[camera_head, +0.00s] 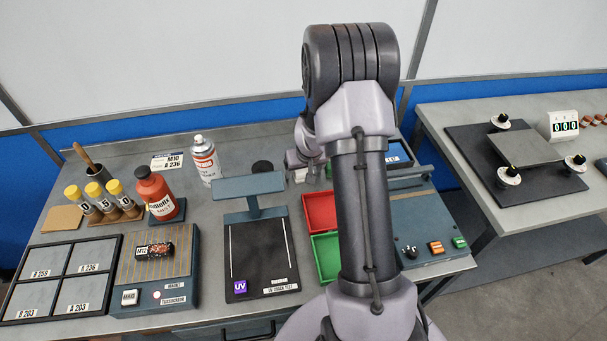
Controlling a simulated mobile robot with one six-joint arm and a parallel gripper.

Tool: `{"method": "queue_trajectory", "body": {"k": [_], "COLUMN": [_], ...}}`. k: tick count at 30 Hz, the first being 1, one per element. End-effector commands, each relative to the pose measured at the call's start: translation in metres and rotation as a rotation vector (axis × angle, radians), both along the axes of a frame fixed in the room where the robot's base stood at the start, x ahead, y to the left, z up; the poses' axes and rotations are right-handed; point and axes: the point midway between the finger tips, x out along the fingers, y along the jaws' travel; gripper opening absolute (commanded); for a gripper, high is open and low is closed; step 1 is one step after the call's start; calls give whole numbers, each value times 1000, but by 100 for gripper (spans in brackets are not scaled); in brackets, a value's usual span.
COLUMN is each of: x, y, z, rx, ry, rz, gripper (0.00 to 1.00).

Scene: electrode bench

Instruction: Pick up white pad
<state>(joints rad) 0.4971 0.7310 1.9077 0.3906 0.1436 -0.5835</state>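My arm stands across the middle of the camera_head view. Its wrist reaches down and left, and my gripper (305,174) is low over the back of the bench, just behind the red tray. The gripper is small and partly hidden by my own arm, so I cannot tell whether its fingers are open or shut. I cannot make out a white pad clearly; the pale patch at the fingertips may be part of the gripper or a pad. A tan square pad (63,219) lies at the bench's left side.
A spray can (204,162), a red bottle (156,196) and a black round piece (262,167) stand left of the gripper. The UV stand (250,184) rises in front. Red (319,211) and green (327,255) trays lie beside my arm. A second bench (540,221) is right.

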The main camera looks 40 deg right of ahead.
Motion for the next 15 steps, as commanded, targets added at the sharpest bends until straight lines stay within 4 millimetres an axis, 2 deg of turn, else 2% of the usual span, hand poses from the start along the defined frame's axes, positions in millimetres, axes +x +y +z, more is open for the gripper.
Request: {"method": "queue_trajectory", "body": {"k": [1,9,10,15], "x": [0,0,0,0], "y": [0,0,0,0], "z": [0,0,0,1], "rx": [0,0,0,0], "ry": [0,0,0,0], "rz": [0,0,0,0], "gripper": [72,19,16,15]}}
